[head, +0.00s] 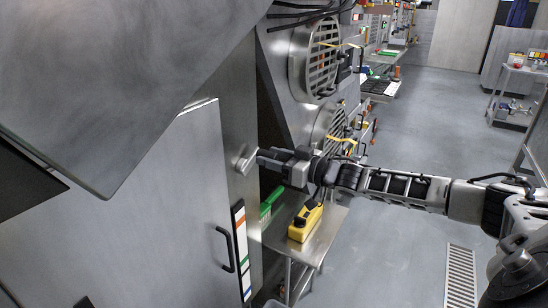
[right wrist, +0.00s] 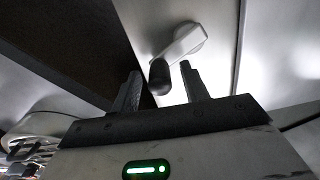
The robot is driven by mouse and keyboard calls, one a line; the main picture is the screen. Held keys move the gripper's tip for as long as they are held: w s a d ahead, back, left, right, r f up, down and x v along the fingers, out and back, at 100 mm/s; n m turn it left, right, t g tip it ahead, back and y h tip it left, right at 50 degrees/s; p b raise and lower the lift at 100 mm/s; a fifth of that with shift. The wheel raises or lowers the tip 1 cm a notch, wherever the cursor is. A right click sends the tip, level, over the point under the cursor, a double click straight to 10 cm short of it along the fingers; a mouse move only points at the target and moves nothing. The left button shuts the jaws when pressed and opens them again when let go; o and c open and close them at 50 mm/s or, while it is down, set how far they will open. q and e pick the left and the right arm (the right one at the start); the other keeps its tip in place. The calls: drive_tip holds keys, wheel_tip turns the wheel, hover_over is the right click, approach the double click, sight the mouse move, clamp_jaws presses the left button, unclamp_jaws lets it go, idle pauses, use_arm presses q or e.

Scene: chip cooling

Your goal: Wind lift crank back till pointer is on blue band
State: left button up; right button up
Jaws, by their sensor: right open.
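The lift crank (head: 242,159) is a grey metal arm on the steel machine wall. In the right wrist view, its arm (right wrist: 183,44) slants down and left from a round hub to a black knob (right wrist: 159,78). My right gripper (head: 263,158) is at the crank. In the right wrist view, its open fingers (right wrist: 158,76) stand on either side of the knob, with no clear grip on it. A white upright scale (head: 240,237) with orange, green and blue bands is on the wall below the crank. I cannot make out the pointer. My left gripper is not in view.
A steel side table (head: 326,232) below my right arm holds a yellow and black device (head: 304,223) and a green brush (head: 270,203). A black door handle (head: 226,250) sticks out left of the scale. Round grilles (head: 318,58) are farther back. The floor at right is open.

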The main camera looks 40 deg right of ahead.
sight(269, 152)
clamp_jaws()
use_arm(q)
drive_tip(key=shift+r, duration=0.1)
use_arm(e)
drive_tip(key=shift+r, duration=0.1)
